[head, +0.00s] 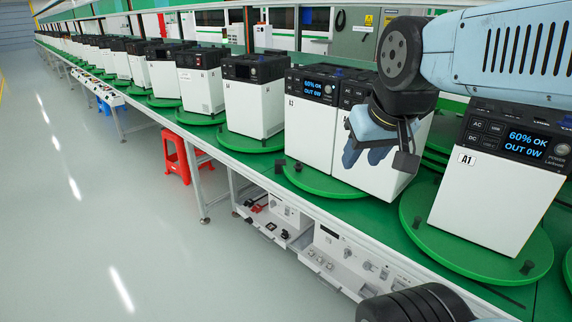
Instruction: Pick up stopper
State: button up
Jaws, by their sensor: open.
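Several small dark pegs that look like stoppers stand on the green turntables. One stopper (527,267) is at the front right rim of the turntable under the white unit marked A1, and another (445,163) is behind that unit's left side. A third dark peg (279,166) is on the rim of the turntable left of my gripper. My gripper (363,156) is open, with its bluish fingers pointing down in front of a white unit. Nothing shows between the fingers. The gripper hides part of that unit.
The white unit A1 (478,195) with a lit display stands on a green turntable (425,220) at right. More units on turntables run along the green table to the left. Equipment trays (330,255) sit below its edge. A red stool (183,155) stands beside the table. The grey floor is open.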

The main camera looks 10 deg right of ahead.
aim_at(298, 167)
jog(key=i, duration=0.85)
jog(key=z, duration=0.05)
